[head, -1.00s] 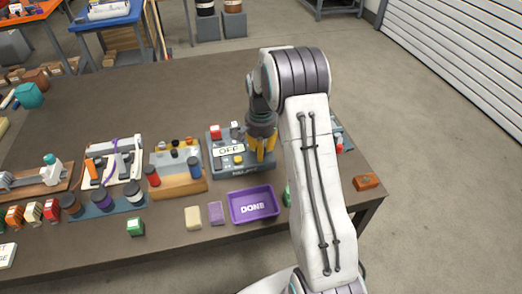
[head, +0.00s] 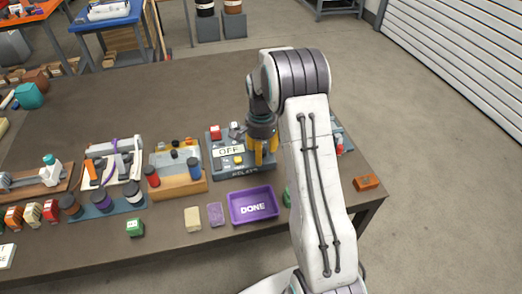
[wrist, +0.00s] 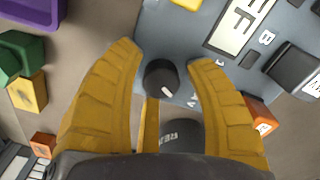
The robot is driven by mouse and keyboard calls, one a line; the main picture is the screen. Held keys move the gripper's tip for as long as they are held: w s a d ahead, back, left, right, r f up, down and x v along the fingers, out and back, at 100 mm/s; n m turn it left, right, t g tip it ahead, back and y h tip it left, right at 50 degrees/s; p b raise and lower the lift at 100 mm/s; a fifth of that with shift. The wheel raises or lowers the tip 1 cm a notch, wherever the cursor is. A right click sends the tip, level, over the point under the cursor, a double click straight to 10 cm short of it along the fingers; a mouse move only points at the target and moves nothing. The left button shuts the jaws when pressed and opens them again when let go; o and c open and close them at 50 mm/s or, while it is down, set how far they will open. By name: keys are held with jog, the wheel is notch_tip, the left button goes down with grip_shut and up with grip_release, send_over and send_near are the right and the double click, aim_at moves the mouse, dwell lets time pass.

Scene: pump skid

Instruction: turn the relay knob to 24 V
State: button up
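The grey relay panel (head: 216,174) stands on the bench in the head view, with a white display reading OFF (head: 229,151). In the wrist view a black round knob (wrist: 161,78) sits on the panel (wrist: 185,40). Its white mark points toward the lower right of that picture. My gripper (wrist: 166,62) has its yellow fingers apart, one on each side of the knob, with visible gaps. In the head view my gripper (head: 261,163) is over the panel's right side and hides the knob. The scale lettering by the knob is mostly hidden by a finger.
A purple DONE tray (head: 235,217) stands in front of the panel. A wooden-based unit with red and blue cylinders (head: 178,187) is to the left. An orange block (head: 367,182) lies near the bench's right edge. The bench behind the panel is clear.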

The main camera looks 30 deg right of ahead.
jog(key=shift+o, duration=0.6)
jog(key=shift+r, duration=0.1)
jog(key=shift+r, duration=0.15)
notch_tip(320, 180, up, 12)
jog(key=shift+f, duration=0.2)
dwell(0.4)
